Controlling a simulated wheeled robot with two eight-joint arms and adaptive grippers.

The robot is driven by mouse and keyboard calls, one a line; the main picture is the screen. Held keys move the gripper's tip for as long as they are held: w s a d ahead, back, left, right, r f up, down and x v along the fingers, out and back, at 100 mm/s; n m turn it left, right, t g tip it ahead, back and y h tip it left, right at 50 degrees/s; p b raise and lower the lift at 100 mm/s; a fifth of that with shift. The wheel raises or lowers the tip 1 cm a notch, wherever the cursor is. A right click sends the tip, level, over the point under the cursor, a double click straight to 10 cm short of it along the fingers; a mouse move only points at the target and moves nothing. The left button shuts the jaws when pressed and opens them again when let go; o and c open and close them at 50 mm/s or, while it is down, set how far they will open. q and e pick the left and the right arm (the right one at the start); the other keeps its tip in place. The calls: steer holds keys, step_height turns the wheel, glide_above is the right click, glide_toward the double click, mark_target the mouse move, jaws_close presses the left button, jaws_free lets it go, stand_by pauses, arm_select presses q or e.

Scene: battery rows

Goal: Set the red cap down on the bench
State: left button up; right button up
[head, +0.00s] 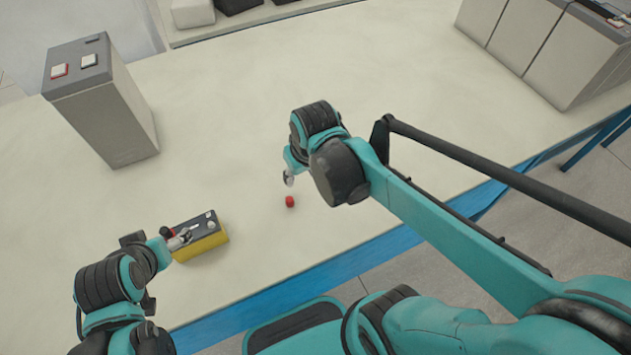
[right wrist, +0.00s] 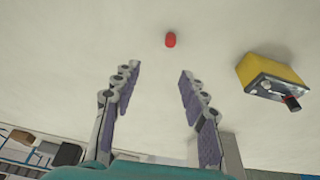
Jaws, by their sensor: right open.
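The small red cap (head: 290,201) rests on the pale bench top (head: 330,80). It also shows in the right wrist view (right wrist: 170,40), beyond the fingertips and apart from them. My right gripper (head: 288,179) is just above and behind the cap in the head view; in the right wrist view its two fingers (right wrist: 160,71) are spread with nothing between them. My left gripper (head: 181,238) is at the top of a yellow and dark battery (head: 203,244); its finger opening is too small to judge.
The battery also shows in the right wrist view (right wrist: 270,75), with a red and black terminal. A tall grey battery (head: 105,105) stands at the left. Large grey units (head: 540,45) stand at the back right. The bench around the cap is clear; its blue front edge (head: 330,268) is nearby.

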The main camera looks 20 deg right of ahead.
steer(key=s+d+r+m+t, duration=0.1)
steer(key=s+d+r+t, duration=0.1)
steer(key=s, duration=0.3)
steer(key=shift+s+t, duration=0.25)
steer(key=shift+t, duration=0.65)
